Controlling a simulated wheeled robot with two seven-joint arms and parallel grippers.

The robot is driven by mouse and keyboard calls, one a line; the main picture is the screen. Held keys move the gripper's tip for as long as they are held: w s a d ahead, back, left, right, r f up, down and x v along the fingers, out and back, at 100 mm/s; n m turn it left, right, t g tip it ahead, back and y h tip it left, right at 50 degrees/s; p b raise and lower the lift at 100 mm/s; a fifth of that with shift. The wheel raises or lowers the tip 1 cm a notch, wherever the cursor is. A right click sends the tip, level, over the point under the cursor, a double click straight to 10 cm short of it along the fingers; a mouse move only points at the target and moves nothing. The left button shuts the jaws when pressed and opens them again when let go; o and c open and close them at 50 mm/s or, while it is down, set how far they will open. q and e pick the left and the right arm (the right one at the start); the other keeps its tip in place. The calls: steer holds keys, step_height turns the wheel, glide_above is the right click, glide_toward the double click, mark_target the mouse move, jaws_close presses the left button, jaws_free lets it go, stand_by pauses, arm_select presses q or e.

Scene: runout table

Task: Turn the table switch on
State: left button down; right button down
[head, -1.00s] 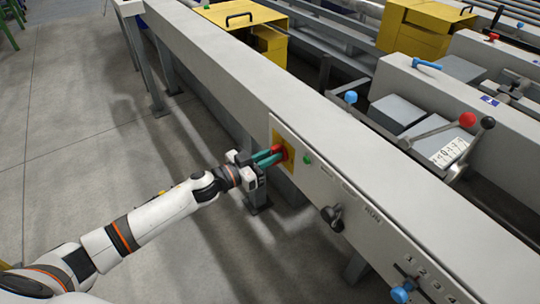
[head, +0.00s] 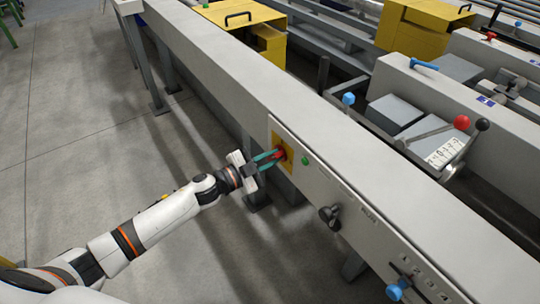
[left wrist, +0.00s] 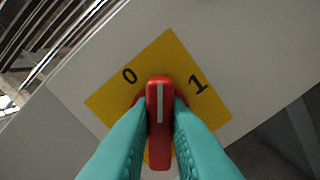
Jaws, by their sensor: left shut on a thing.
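The red switch handle (left wrist: 160,120) has a white line along its front and sits on a yellow plate (left wrist: 172,58) marked 0 and 1. In the left wrist view the line points up, between the 0 at upper left and the 1 at right. The switch (head: 281,154) is on the side face of the long grey table (head: 235,75). My left gripper (head: 272,158) is shut on the red handle, one teal finger on each side, also in the left wrist view (left wrist: 160,125). The fingers hide parts of the plate. My right gripper is not in view.
A green button (head: 305,160), a black knob (head: 329,215) and a blue-handled control (head: 398,287) are on the same side panel, to the right. Yellow boxes (head: 420,28) and levers with coloured knobs stand beyond the table. The floor left of the table is clear.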

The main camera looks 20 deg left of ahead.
arm_select(q)
steer(key=m, duration=0.3)
steer(key=shift+f, duration=0.1)
steer(key=shift+s+d+f+m+b, duration=0.1)
steer(key=shift+m+b, duration=0.1)
steer(key=shift+m, duration=1.05)
steer(key=shift+w+a+f+m+b, duration=0.1)
steer(key=shift+m+b, duration=0.15)
steer(key=shift+m, duration=1.05)
steer(key=shift+s+d+f+m+b, duration=0.1)
steer(key=shift+m+b, duration=0.1)
steer(key=shift+m, duration=1.05)
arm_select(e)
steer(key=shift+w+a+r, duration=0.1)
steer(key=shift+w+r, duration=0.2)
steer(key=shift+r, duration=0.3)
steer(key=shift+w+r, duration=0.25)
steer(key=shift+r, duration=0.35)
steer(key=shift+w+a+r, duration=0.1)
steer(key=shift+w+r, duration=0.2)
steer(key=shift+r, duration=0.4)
arm_select(q)
steer(key=c, duration=1.4)
jaws_free()
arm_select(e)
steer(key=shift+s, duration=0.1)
